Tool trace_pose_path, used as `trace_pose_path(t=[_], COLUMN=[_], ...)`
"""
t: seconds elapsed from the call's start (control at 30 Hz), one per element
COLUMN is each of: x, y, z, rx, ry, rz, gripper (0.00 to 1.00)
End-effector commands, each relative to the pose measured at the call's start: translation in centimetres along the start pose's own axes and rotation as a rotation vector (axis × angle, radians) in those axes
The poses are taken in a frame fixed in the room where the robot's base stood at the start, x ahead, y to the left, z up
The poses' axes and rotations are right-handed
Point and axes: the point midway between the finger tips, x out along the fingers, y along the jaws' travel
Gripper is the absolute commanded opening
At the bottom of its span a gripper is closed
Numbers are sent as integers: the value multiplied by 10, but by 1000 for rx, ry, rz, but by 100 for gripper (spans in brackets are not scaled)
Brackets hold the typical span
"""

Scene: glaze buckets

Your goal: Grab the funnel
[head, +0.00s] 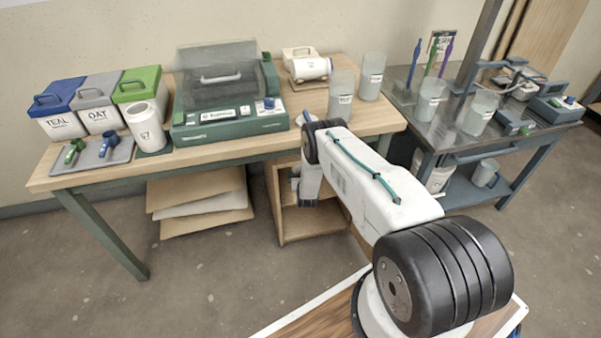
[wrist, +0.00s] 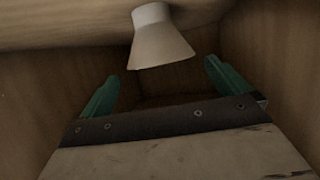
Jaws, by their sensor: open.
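A pale funnel (wrist: 162,45) with a wide conical part and a narrower, whiter end shows at the top centre of the wrist view. It is inside a wooden compartment. My gripper (wrist: 162,75) is open, with its two green fingers spread to the left and right. The funnel appears between the fingers in the picture, ahead of them, and neither finger touches it. In the head view my arm reaches down to the open wooden cabinet (head: 276,207) under the table. I cannot make out the funnel or the fingertips there.
Wooden walls (wrist: 270,60) stand close around my gripper. Above the cabinet is the wooden tabletop (head: 215,153), with lidded buckets (head: 57,120), a green machine (head: 228,127) and clear beakers (head: 341,100).

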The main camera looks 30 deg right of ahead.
Motion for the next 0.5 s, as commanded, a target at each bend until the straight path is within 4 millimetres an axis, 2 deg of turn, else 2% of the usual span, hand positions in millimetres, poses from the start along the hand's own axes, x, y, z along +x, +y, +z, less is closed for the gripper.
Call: trace_pose_path(t=[0.3, 0.5], x=[39, 50], y=[-1, -3], z=[1, 0], rx=[1, 0], ry=[0, -1], rz=[2, 0], gripper=[100, 100])
